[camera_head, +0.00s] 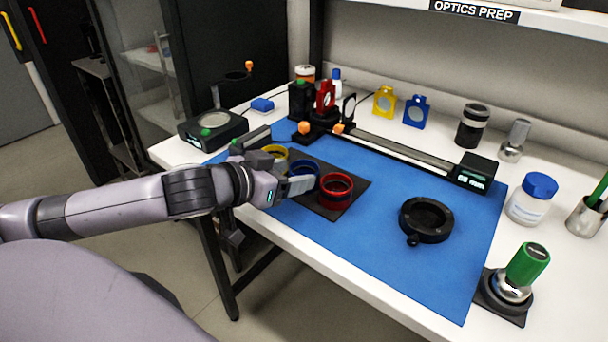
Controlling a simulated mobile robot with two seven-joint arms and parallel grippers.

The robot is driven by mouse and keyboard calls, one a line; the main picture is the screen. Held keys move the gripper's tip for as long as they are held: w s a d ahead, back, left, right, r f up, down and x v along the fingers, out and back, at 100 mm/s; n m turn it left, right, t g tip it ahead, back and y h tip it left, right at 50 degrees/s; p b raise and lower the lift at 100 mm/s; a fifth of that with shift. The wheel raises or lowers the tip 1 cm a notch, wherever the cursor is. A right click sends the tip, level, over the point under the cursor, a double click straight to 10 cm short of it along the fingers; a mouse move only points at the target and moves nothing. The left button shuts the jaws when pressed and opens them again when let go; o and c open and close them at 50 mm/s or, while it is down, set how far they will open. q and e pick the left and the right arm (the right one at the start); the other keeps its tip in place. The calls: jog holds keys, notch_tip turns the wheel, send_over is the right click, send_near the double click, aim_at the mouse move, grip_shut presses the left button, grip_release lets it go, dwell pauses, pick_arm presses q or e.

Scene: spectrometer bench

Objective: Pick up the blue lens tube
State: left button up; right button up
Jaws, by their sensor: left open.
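The blue lens tube (305,168) stands on a dark pad (357,186) on the blue mat, between a yellow ring-shaped tube (274,151) and a red one (336,190). My left gripper (294,176) comes in from the left, with its fingers beside the blue tube. It is open, and the gripper partly hides the blue and yellow tubes. I cannot tell whether a finger touches the blue tube. My right gripper is not in view.
A black ring mount (426,219) lies on the blue mat (380,250). A rail (400,147) with a red mount (325,98) runs behind the tubes. A green-handled tool (527,264) stands at the front right. The mat's front is clear.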

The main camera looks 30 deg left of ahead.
pick_arm(q)
jog(key=shift+x, duration=1.45)
jog(key=c, duration=0.7)
jog(key=shift+c, duration=0.2)
